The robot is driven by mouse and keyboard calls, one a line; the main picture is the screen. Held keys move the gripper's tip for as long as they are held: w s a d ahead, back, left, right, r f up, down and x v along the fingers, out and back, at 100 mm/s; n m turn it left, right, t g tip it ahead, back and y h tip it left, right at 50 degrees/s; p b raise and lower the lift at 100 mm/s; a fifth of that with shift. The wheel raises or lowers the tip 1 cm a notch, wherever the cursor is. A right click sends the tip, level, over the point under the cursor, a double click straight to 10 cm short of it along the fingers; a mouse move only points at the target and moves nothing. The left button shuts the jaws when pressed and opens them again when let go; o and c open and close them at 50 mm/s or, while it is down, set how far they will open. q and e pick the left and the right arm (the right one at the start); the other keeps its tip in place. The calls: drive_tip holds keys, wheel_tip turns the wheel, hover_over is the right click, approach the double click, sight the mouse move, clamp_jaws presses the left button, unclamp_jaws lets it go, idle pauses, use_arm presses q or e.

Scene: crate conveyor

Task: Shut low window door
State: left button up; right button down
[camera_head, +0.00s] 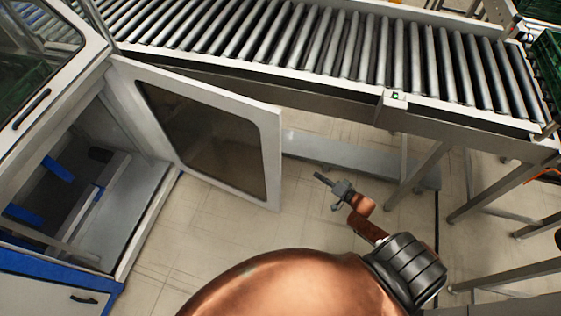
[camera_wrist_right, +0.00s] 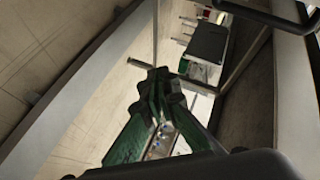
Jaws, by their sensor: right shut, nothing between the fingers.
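The low window door (camera_head: 205,130) is a white-framed panel with a dark pane. It stands swung open in the head view, hinged at the left beside the cabinet opening (camera_head: 150,215), with its free edge to the right. My right gripper (camera_head: 322,179) is shut and empty, just right of the door's free edge and apart from it in the picture. Its depth relative to the door is hard to tell. In the right wrist view the closed fingers (camera_wrist_right: 160,85) point away from the camera with nothing between them. My left gripper is not in view.
A roller conveyor (camera_head: 330,40) crosses behind the door, with metal legs (camera_head: 410,175) at the right. An upper window door (camera_head: 45,75) with a black handle is above the opening. A lower panel with a handle (camera_head: 84,300) is bottom left. Tiled floor (camera_head: 215,225) is clear before the door.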

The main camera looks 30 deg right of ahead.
use_arm(q)
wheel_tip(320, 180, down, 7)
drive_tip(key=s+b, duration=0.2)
drive_tip(key=b, duration=0.4)
use_arm(e)
drive_tip(key=w+a+r+m+t+y, duration=0.3)
drive_tip(key=w+r+y, duration=0.2)
drive_tip(key=w+r, duration=0.25)
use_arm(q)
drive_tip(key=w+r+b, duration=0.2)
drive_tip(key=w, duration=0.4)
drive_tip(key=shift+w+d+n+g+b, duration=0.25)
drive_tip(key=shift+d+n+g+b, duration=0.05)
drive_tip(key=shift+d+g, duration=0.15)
use_arm(e)
drive_tip(key=w+a+r, duration=0.1)
drive_tip(key=w+a, duration=0.5)
drive_tip(key=a, duration=0.1)
drive_tip(key=shift+a+r, duration=0.15)
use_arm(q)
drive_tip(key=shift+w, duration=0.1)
